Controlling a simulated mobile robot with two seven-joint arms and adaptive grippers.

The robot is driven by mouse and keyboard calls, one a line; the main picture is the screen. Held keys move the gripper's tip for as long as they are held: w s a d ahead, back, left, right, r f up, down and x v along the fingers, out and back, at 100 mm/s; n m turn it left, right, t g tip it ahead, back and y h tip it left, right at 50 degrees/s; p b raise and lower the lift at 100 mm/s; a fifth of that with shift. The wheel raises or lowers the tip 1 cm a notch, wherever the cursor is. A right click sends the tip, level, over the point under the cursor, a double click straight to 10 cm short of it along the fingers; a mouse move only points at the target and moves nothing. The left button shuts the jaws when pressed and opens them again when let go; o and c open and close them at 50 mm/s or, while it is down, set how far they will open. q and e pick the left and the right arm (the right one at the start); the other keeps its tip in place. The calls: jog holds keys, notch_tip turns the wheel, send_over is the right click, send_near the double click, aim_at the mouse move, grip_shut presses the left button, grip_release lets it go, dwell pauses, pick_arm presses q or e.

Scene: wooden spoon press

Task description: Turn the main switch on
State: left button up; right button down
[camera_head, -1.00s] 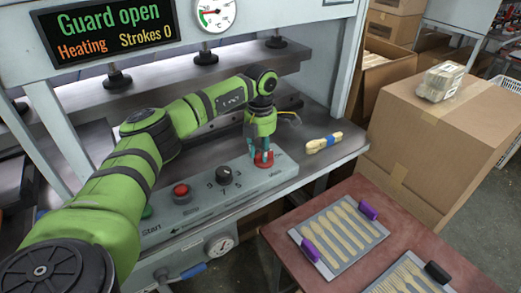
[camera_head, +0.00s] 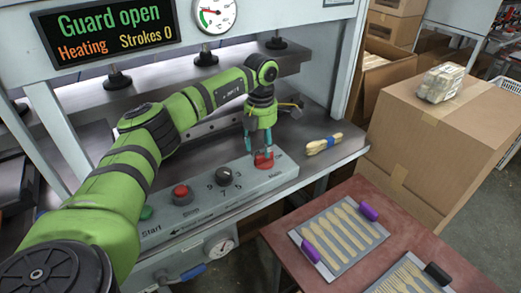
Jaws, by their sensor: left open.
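The main switch (camera_head: 264,161) is a red rotary knob at the right end of the grey control panel (camera_head: 208,207). My left gripper (camera_head: 258,150) points down just above the switch, its teal fingers apart. The fingertips partly overlap the knob in this view, so I cannot tell whether they touch it. The display (camera_head: 110,30) reads "Guard open", "Heating" and "Strokes 0". My right gripper is out of view.
The panel also has a black dial (camera_head: 224,176), a red button (camera_head: 182,194) and a green start button (camera_head: 146,212). A table (camera_head: 376,192) with trays of wooden pieces and a cardboard box (camera_head: 436,135) stand at the right.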

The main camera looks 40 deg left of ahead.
aim_at(260, 154)
pick_arm(q)
notch_tip(260, 154, up, 9)
dwell(0.3)
jog(key=shift+r, duration=0.1)
